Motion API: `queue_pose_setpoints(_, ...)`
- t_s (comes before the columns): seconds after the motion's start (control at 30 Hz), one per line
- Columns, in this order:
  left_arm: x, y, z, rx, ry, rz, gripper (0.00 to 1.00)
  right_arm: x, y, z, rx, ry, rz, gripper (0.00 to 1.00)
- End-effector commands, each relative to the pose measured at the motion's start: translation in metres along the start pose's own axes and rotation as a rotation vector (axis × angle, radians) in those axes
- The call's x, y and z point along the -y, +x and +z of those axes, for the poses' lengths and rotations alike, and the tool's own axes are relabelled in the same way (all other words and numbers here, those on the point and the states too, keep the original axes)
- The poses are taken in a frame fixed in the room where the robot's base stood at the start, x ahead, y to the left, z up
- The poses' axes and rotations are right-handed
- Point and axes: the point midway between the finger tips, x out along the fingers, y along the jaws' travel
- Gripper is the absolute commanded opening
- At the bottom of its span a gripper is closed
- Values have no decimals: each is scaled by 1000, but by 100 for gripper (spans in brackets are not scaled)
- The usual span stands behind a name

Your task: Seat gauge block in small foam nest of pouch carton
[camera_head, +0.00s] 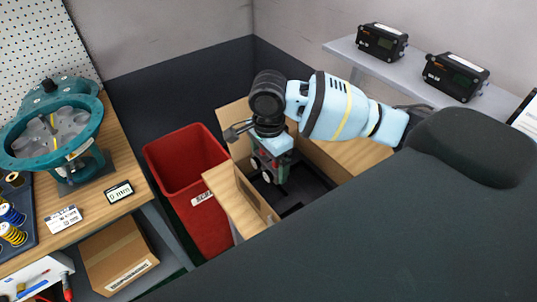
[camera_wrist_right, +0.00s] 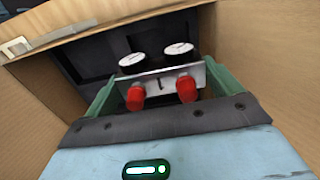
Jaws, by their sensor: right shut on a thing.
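The gauge block (camera_wrist_right: 160,84) is a light plate with two round white-faced gauges and two red knobs. It sits between the green fingers of my right gripper (camera_head: 271,170), which is shut on it. In the head view the gauge block is small and partly hidden by the gripper. The open pouch carton (camera_head: 236,204) has tan walls and flaps around black foam (camera_head: 312,187). The gripper points down into the carton, with the block inside its opening. Black foam also shows behind the gauges in the wrist view (camera_wrist_right: 92,58). I cannot tell whether the block touches the foam. My left gripper is out of view.
A red bin (camera_head: 186,163) stands left of the carton. A wooden bench (camera_head: 121,166) at the left holds a teal valve part (camera_head: 60,140). A closed carton (camera_head: 118,256) lies below it. A grey shelf (camera_head: 400,72) with two black devices runs along the back right wall.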

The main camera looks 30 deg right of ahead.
Motion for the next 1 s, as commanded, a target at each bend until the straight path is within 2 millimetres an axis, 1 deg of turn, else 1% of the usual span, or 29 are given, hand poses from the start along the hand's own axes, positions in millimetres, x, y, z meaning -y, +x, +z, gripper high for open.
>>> queue_pose_setpoints(0.4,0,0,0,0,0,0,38,0,42,-1,-1,2,0,59)
queue_pose_setpoints(0.53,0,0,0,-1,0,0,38,0,52,0,0,1,0,59)
queue_pose_setpoints(0.73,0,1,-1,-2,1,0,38,0,61,0,0,1,-2,59)
queue_pose_setpoints(1.0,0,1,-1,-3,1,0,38,1,62,0,0,1,-2,59)
